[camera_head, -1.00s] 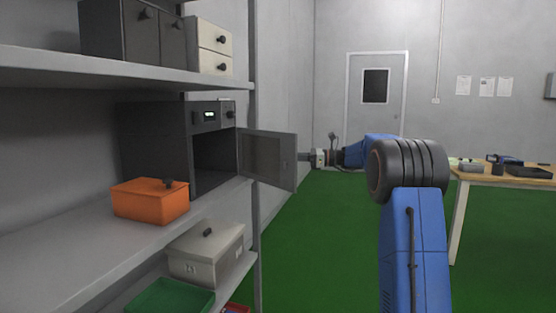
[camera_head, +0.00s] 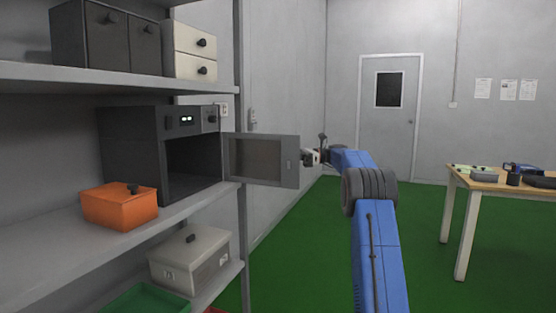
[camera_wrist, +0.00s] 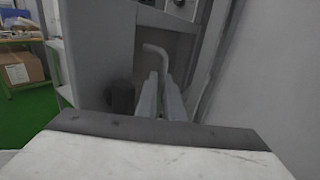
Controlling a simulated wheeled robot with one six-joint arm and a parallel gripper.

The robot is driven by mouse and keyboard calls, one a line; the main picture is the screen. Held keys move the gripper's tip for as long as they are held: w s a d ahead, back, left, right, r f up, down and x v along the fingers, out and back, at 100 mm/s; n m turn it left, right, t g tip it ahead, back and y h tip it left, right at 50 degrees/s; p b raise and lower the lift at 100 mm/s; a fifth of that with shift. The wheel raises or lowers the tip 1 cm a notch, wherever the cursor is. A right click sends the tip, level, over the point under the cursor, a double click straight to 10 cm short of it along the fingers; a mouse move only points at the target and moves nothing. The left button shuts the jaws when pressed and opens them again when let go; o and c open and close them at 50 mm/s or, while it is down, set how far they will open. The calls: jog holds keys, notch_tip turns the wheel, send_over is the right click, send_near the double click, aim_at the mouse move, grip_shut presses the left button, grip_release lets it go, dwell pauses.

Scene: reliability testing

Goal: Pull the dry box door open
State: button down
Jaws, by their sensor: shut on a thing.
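The dry box (camera_head: 135,150) is a dark grey cabinet on the middle shelf, with a small lit display on its front. Its door (camera_head: 262,160) is swung wide open to the right, and the dark inside shows. My gripper (camera_head: 303,158) is at the door's free right edge, small and partly hidden by my blue arm in the head view. In the wrist view, the fingers of my gripper (camera_wrist: 160,98) are closed on a bent grey handle (camera_wrist: 155,52). The grey door face lies right beyond it. The contact at the fingertips is hard to make out.
An orange box (camera_head: 118,207) sits on the shelf in front of the dry box. A pale lidded box (camera_head: 190,258) and a green tray (camera_head: 150,301) are below. A wooden table (camera_head: 500,185) stands at the right. Green floor (camera_head: 300,260) lies open between.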

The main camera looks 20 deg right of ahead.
jog(key=shift+w+d, duration=0.1)
jog(key=shift+w, duration=0.1)
dwell(0.3)
jog(key=c, duration=2.2)
grip_release()
